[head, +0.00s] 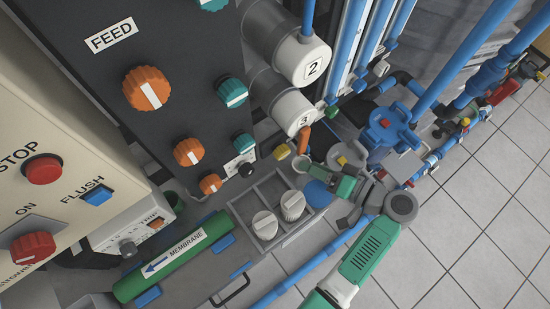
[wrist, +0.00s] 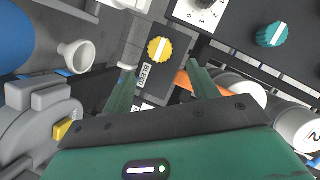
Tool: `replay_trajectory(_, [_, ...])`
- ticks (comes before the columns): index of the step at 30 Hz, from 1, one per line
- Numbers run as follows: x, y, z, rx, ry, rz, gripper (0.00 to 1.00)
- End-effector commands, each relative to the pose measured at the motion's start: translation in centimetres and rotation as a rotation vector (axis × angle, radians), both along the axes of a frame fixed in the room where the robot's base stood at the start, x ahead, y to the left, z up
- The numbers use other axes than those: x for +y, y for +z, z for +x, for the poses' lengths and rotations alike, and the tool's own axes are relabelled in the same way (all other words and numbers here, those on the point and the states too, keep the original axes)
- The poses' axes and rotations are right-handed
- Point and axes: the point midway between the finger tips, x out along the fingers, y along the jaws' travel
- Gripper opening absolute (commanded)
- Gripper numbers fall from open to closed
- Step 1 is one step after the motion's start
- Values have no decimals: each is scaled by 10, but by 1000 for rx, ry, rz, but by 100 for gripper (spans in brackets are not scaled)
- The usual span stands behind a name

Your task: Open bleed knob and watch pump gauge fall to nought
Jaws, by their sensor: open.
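The bleed knob (wrist: 159,48) is a round yellow knob with a pale pointer line, beside a BLEED label (wrist: 143,75). In the head view the yellow knob (head: 281,151) sits low at the right side of the dark panel. My gripper (wrist: 163,60) is open and empty. In the wrist view its two green fingers stand either side of the knob's line of sight; I cannot tell how far off the knob is. In the head view my gripper (head: 334,180) is right of and below the knob. I cannot make out the pump gauge in either view.
An orange lever (head: 304,139) is close to the knob and passes behind my right finger in the wrist view. A white funnel (wrist: 75,56), a small black knob with a number scale (wrist: 200,12) and white cylinders (head: 302,60) are nearby. Tiled floor (head: 455,240) lies clear at right.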

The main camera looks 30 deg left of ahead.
Motion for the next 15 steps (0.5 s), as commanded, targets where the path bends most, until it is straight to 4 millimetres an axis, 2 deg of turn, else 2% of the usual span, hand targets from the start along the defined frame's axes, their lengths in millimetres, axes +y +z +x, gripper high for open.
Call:
replay_trajectory(4, [0, -3, -3, 8, 10, 19, 59])
replay_trajectory(7, [8, -4, -3, 8, 10, 17, 59])
replay_trajectory(15, [57, -15, 0, 7, 10, 15, 59])
